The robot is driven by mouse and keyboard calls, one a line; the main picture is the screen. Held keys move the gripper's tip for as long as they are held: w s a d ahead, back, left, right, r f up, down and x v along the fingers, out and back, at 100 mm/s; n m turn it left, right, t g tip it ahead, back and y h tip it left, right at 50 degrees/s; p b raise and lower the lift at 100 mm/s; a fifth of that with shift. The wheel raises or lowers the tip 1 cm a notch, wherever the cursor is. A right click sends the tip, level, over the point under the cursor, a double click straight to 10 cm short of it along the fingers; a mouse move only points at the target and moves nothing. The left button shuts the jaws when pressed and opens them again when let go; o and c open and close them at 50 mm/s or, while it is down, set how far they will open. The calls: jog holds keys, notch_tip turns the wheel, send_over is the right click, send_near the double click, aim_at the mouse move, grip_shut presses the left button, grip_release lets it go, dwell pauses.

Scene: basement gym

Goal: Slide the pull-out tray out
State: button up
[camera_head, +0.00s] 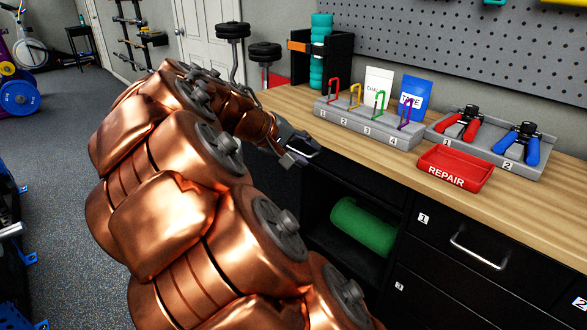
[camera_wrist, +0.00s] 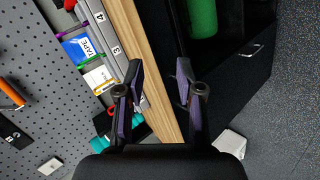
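A black front with a metal bar handle (camera_wrist: 250,50) lies below the open shelf in the wrist view. I cannot tell whether it is the pull-out tray. In the head view my arm hides the space below the shelf. My gripper (camera_head: 303,152) is at the front edge of the wooden bench, left of the rack of numbered hooks. In the wrist view my gripper (camera_wrist: 160,92) has its two fingers apart, with nothing between them; the bench edge shows beyond. The handle is away to its right, not touched.
A green roll (camera_head: 365,228) lies in the open shelf. A closed drawer (camera_head: 450,265) with a bar handle is to its right. On the bench are the hook rack (camera_head: 370,128), a red REPAIR tray (camera_head: 455,167) and pliers. A white object (camera_wrist: 230,143) appears near the floor.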

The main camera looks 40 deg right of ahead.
jog(key=w+d+f+n+h+b, duration=0.1)
jog(key=w+d+f+h+b, duration=0.15)
jog(key=w, duration=0.25)
jog(key=w+d+f+h+b, duration=0.1)
jog(key=w+d+f+b, duration=0.2)
jog(key=w, duration=0.2)
jog(key=n+t+h+b, duration=0.2)
jog(key=n+b, duration=0.1)
jog(key=b, duration=0.2)
send_near(295, 150)
jog(key=r+x, duration=0.1)
jog(key=x, duration=0.2)
jog(key=shift+f+b+x, duration=0.15)
jog(key=shift+f+x, duration=0.05)
jog(key=shift+x, duration=1.1)
jog(key=shift+f+b+x, duration=0.1)
jog(key=shift+f+x, duration=0.1)
jog(key=shift+x, duration=1.1)
jog(key=shift+f+b+x, duration=0.15)
jog(key=shift+f+x, duration=0.05)
jog(key=shift+x, duration=1.1)
jog(key=shift+w+a, duration=0.15)
jog(key=shift+w, duration=0.05)
grip_shut()
